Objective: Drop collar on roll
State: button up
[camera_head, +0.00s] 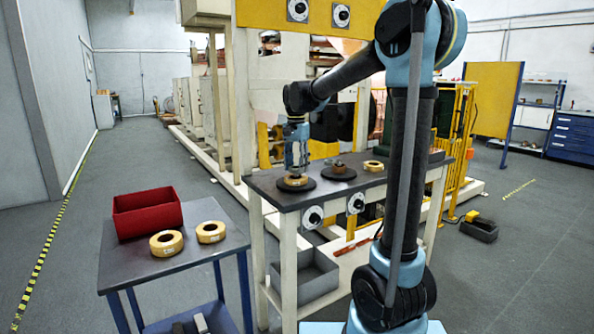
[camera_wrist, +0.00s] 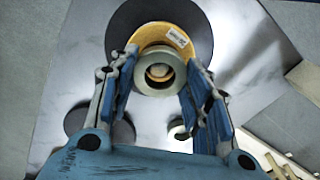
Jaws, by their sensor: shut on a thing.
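My gripper (camera_wrist: 161,62) is shut on a grey collar (camera_wrist: 142,82), a ring with a round opening in its middle. In the wrist view the collar overlaps the near part of a yellow-orange roll (camera_wrist: 178,39) with a white label. The roll lies flat on a black disc (camera_wrist: 128,20). In the head view my gripper (camera_head: 296,168) points down right above this roll (camera_head: 294,183) at the bench's left end. The collar is hard to make out there. I cannot tell whether it touches the roll.
On the bench (camera_head: 275,195), a second black disc (camera_head: 327,174) carries small metal parts, and another yellow roll (camera_head: 374,166) lies to its right. A side table (camera_head: 215,257) at left holds a red bin (camera_head: 147,212) and two yellow rolls. A grey bin (camera_head: 318,280) sits below the bench.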

jog(key=shift+f, duration=0.75)
jog(key=o, duration=1.2)
notch_tip(320, 180, up, 12)
jog(key=s+d+f+n+t, duration=0.1)
jog(key=s+d+f+n, duration=0.1)
jog(key=s+d+f, duration=0.45)
jog(key=s+d+f+n, duration=0.1)
jog(key=s+d+f, duration=0.2)
jog(key=s+d, duration=0.55)
jog(key=s+d+f+n, duration=0.1)
jog(key=s+d+f, duration=0.1)
jog(key=s+f, duration=0.3)
jog(key=s+d+f+n, duration=0.1)
jog(key=s+d+f, duration=0.1)
jog(key=s+f, duration=0.4)
jog(key=s+d+f+n+t, duration=0.1)
jog(key=s+d+f+n, duration=0.1)
jog(key=s+f, duration=0.4)
jog(key=shift+d+f, duration=0.25)
jog(key=shift+f, duration=0.25)
jog(key=shift+d+f, duration=0.2)
jog(key=shift+f, duration=0.25)
